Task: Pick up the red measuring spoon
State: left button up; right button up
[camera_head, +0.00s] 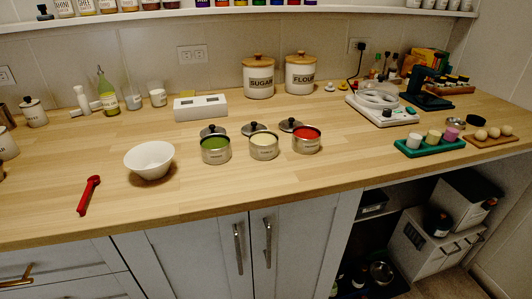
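The red measuring spoon (89,194) lies flat on the wooden counter at the left, close to the front edge. Its wider end points away from me and its narrow end toward the front edge. Nothing covers it and nothing touches it. Neither of my grippers shows in the head view.
A white bowl (150,160) stands to the right of the spoon. Three tins, green (215,150), cream (264,146) and red (306,140), stand further right with lids behind them. The counter (50,200) around the spoon is clear. Cabinet doors (200,255) are below.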

aim_at(94, 181)
jog(key=u, duration=1.3)
